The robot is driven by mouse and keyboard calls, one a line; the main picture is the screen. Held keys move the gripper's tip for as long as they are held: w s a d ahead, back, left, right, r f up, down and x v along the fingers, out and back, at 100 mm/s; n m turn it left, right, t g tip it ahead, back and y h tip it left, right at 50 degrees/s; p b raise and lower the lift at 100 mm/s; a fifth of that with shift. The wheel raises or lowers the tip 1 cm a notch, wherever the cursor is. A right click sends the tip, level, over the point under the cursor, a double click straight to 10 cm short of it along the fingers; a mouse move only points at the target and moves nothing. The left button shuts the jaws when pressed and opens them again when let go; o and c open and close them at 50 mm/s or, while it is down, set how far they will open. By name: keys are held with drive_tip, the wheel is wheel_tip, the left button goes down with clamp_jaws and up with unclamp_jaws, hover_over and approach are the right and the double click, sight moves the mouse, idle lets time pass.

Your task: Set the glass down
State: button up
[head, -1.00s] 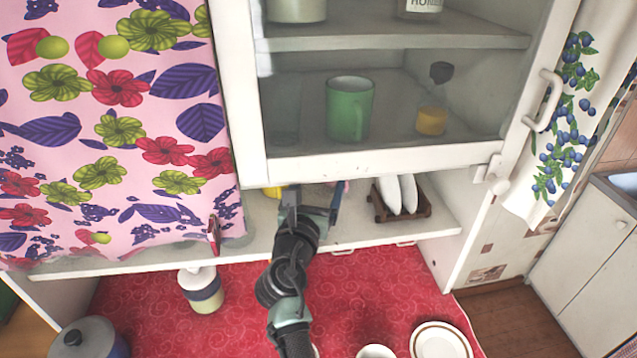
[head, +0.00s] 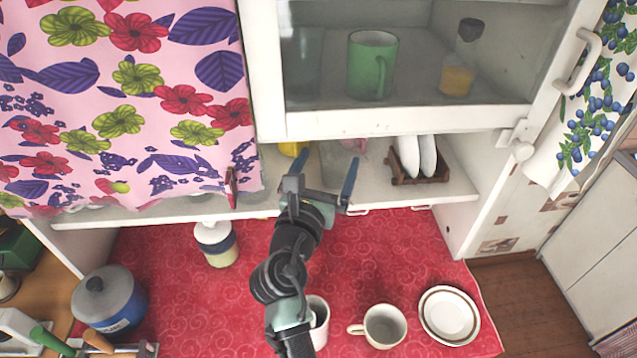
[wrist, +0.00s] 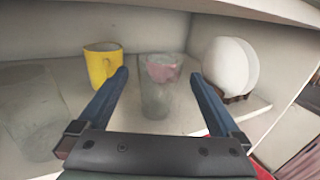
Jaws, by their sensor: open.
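A clear glass (wrist: 156,100) stands upright on the lower shelf in the wrist view, between the blue fingers of my gripper (wrist: 160,78). The gripper is open, with a visible gap between each finger and the glass. In the head view my gripper (head: 327,172) reaches into the open shelf below the glass-fronted cabinet. The glass (head: 334,160) shows only faintly there between the fingers.
A pink mug (wrist: 161,66) is behind the glass, and a yellow mug (wrist: 100,66) stands left. Another clear glass (wrist: 30,115) is at far left. White plates (wrist: 228,66) stand in a rack at right. The cabinet door (head: 400,120) hangs above.

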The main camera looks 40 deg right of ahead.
drive_tip(key=shift+b+v, duration=0.3)
drive_tip(key=shift+v, duration=2.5)
